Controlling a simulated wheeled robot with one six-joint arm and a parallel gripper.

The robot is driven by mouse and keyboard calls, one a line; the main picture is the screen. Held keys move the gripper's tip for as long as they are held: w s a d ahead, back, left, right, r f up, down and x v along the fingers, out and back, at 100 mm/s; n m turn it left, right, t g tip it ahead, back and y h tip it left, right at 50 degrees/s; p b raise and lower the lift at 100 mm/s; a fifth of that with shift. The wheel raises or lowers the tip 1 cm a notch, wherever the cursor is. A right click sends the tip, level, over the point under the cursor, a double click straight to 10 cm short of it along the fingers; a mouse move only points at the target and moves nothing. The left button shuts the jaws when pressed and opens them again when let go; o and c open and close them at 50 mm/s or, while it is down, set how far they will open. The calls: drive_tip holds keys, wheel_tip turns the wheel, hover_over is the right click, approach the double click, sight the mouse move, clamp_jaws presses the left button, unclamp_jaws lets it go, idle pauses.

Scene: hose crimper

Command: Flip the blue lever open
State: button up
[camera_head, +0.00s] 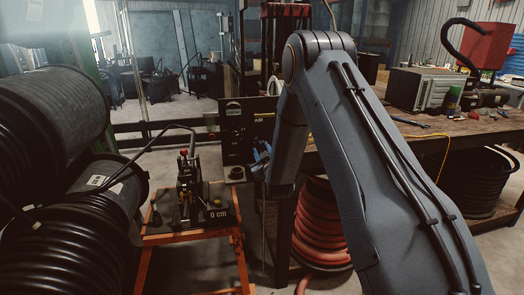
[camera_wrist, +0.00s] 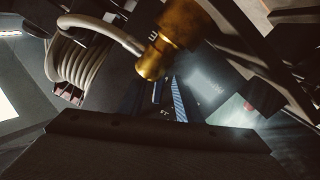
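My gripper (camera_head: 262,157) is at the end of my arm, in front of a dark panel (camera_head: 236,118) marked "AIR" in the head view. Small blue parts show there; I cannot tell a lever from the fingertips. In the wrist view, two narrow blue strips, one ribbed (camera_wrist: 179,99), show just beyond the dark gripper body, below a brass fitting (camera_wrist: 172,40). No blue lever can be made out clearly. Whether the fingers touch or hold anything is unclear.
Large black hose reels (camera_head: 45,120) fill the left. A crimping device (camera_head: 190,185) stands on an orange stand (camera_head: 190,236). A wooden workbench (camera_head: 440,135) is at right, with a red hose coil (camera_head: 320,225) below. A pale coiled hose (camera_wrist: 75,62) runs to the brass fitting.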

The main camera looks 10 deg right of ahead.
clamp_jaws()
drive_tip(key=shift+a, duration=0.1)
drive_tip(key=shift+a+f+m+b, duration=0.2)
drive_tip(key=shift+m+b, duration=0.6)
drive_tip(key=shift+m, duration=0.1)
drive_tip(key=shift+a+m+b, duration=0.3)
drive_tip(key=shift+m+b, duration=0.3)
drive_tip(key=shift+m, duration=0.35)
drive_tip(key=shift+a+m+b, duration=0.3)
drive_tip(key=shift+m+b, duration=0.3)
drive_tip(key=shift+m, duration=0.35)
unclamp_jaws()
